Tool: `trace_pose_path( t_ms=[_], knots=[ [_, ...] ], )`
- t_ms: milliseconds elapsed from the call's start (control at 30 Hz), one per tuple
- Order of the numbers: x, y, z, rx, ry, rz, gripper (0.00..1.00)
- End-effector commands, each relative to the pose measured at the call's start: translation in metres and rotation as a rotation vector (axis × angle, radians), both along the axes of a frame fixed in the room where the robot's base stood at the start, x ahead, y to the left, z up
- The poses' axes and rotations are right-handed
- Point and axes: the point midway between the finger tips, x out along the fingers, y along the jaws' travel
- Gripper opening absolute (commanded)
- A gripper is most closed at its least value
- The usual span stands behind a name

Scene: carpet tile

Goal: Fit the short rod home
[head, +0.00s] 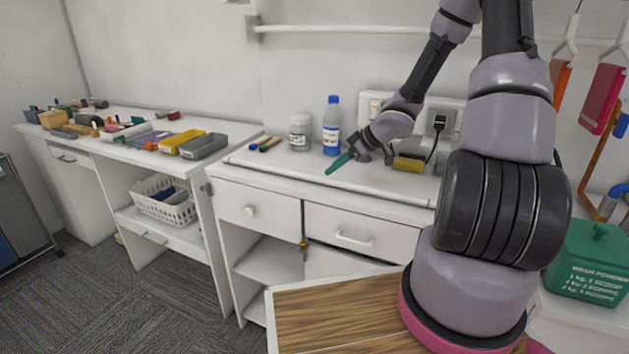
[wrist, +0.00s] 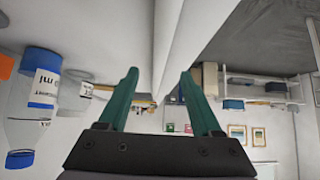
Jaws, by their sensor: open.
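My gripper (head: 340,163) reaches over the white counter (head: 310,176), its teal fingers pointing left, low over the top. In the wrist view the two teal fingers of my gripper (wrist: 159,78) stand apart with nothing held between them. I cannot make out a short rod for certain in either view. Small coloured pieces (head: 266,143) lie at the counter's back left, too small to identify. The place where the rod fits cannot be told either.
A blue-capped bottle (head: 332,126) and a white jar (head: 300,132) stand behind my gripper. A yellow block (head: 408,163) lies by my wrist. The left bench holds a grey tray (head: 205,146) and a yellow tray (head: 180,141). A green tub (head: 590,262) stands at right.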

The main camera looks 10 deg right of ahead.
Motion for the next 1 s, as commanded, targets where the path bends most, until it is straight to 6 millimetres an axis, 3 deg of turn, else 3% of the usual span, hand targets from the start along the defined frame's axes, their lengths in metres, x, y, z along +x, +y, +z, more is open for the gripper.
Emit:
trace_pose_path(
  t_ms=[500, 833, 1000],
  knots=[
    [0.024, 0.036, -0.042, -0.001, 0.002, 0.000, 0.66],
    [0.028, 0.039, -0.048, -0.003, 0.001, -0.002, 0.66],
    [0.028, 0.039, -0.048, -0.003, 0.001, -0.002, 0.01]
  ],
)
